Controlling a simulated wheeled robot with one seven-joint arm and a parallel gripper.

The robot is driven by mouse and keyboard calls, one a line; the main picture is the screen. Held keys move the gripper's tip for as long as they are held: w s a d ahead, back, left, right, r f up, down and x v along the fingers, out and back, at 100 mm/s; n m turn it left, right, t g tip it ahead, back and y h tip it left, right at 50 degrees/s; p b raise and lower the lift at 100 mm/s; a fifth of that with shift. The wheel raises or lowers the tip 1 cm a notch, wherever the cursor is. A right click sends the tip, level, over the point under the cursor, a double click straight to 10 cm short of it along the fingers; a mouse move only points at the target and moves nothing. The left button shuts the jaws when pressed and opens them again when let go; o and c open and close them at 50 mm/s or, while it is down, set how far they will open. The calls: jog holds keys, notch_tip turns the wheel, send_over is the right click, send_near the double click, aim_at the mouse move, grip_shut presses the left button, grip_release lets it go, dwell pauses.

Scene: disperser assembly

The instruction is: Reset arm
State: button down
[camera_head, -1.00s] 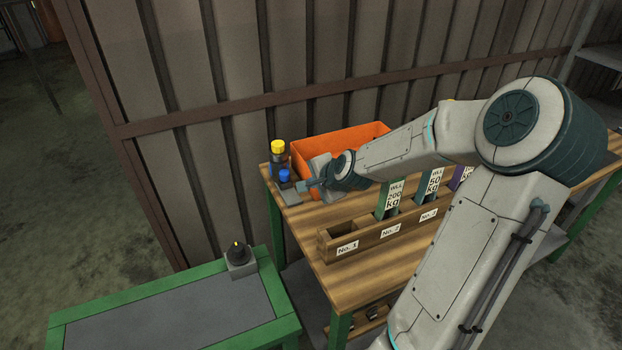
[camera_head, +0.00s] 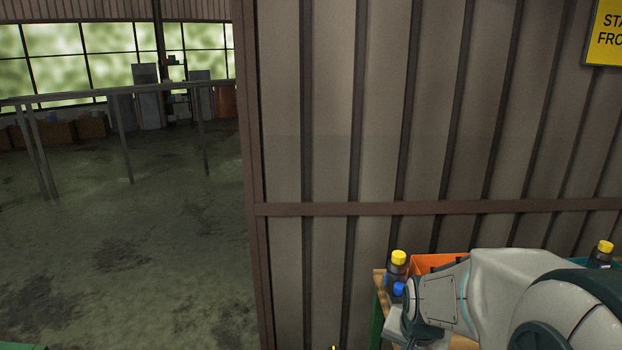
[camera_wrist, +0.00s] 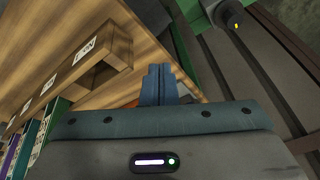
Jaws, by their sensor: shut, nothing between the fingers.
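My gripper (camera_wrist: 159,82) shows in the wrist view with its two fingers together and nothing between them. It is over the edge of the wooden table (camera_wrist: 140,40), beside the slotted wooden holder (camera_wrist: 92,72) with its number labels. In the head view my arm reaches in from the lower right, and the fingers are hidden or out of frame there.
In the head view a yellow-capped bottle (camera_head: 397,262), a blue-capped bottle (camera_head: 398,289) and an orange bin (camera_head: 432,263) are near my arm. Another yellow-capped bottle (camera_head: 605,250) stands at right. A ribbed metal wall (camera_head: 420,130) rises behind. The wrist view shows a black knob (camera_wrist: 225,14).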

jog(key=s+a+r+n, duration=0.2)
jog(key=s+r+n, duration=0.1)
jog(key=s, duration=0.3)
jog(key=s+a+r+n, duration=0.2)
jog(key=s+r, duration=0.2)
jog(key=s, duration=0.3)
jog(key=shift+n+g+y, duration=0.4)
jog(key=shift+a, duration=0.1)
dwell(0.9)
